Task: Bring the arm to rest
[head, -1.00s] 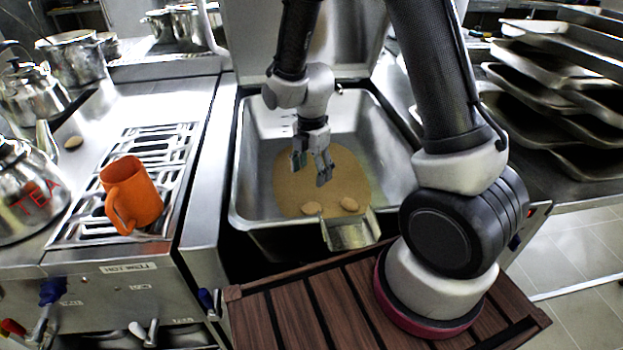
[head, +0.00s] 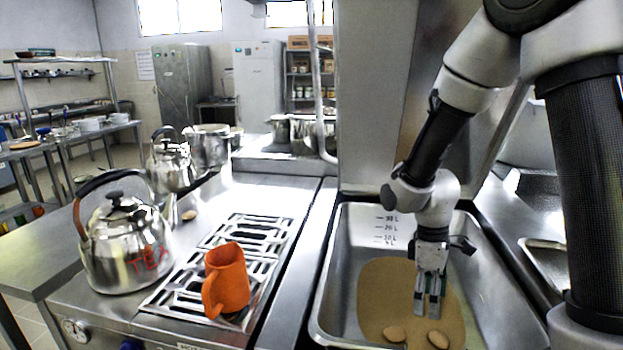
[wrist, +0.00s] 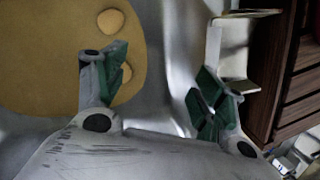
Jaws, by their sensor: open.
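My gripper (head: 427,305) points down over the steel basin (head: 343,270) in the head view. Its fingers are open and hold nothing. In the wrist view the open gripper (wrist: 165,90) shows its green-padded fingers apart, above the basin's metal wall and floor. Below it in the basin lies a tan pool or layer (head: 375,300) with two light brown egg-shaped things (head: 394,334) at its near edge. These two also show in the wrist view (wrist: 110,21), one partly behind a finger. My arm reaches in from the upper right.
An orange mug (head: 228,282) stands on the drain grate (head: 258,232) left of the basin. A kettle marked TEA (head: 125,255) stands further left, with another kettle (head: 170,165) behind. A small brown oval thing (head: 189,215) lies on the counter. In the wrist view, brown slats (wrist: 300,90) are at right.

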